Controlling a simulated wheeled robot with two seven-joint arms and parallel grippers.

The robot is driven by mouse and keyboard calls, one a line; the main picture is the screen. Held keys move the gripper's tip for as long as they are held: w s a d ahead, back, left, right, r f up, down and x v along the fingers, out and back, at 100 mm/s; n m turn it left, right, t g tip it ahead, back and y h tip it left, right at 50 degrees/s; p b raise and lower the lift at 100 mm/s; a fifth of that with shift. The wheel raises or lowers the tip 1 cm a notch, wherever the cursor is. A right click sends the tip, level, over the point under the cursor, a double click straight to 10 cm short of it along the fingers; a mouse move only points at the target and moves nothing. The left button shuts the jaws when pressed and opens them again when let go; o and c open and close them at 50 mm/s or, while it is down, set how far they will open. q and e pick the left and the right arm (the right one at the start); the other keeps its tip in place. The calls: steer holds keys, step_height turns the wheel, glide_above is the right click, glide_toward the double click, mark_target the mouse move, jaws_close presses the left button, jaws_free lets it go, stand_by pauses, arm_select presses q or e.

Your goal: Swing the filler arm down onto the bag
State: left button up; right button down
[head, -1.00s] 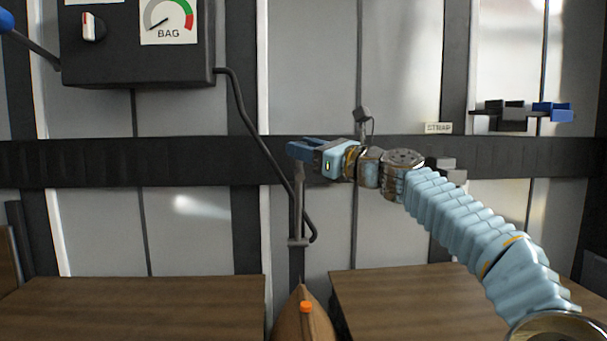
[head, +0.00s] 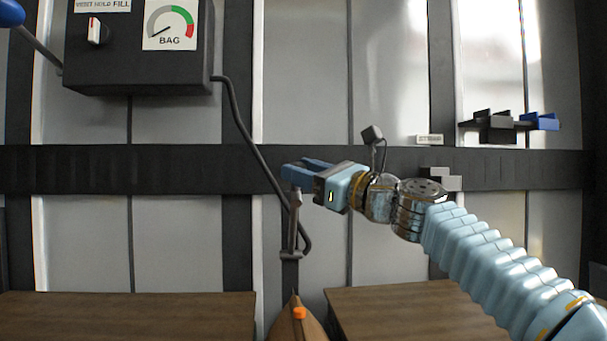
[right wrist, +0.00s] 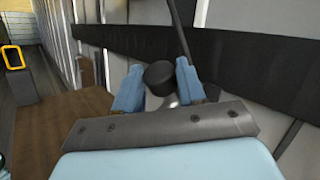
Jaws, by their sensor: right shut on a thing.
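The filler arm (head: 293,225) is a thin grey rod with a short grey crosspiece low on it, joined by a black hose to the dark box above. My right gripper (head: 297,174) is shut at its upper end. In the right wrist view, a dark round knob (right wrist: 158,76) on the arm sits between the blue fingers (right wrist: 158,88). The brown bag (head: 308,330) stands below, its peaked top between the two wooden surfaces, with an orange piece (head: 299,313) on it. Whether the arm's lower end touches the bag is unclear. My left gripper is out of view.
The dark box (head: 137,62) carries a BAG dial (head: 170,27) and a switch knob (head: 97,32). A blue-ended lever (head: 12,13) is at its left. Wooden tops stand left (head: 125,315) and right (head: 420,312). A blue and black wall holder (head: 505,122) is at right.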

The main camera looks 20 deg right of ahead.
steer(key=shift+w+f, duration=0.1)
steer(key=shift+f, duration=0.05)
steer(key=c, duration=1)
jaws_free()
steer(key=b+v, duration=0.2)
steer(key=v, duration=1.2)
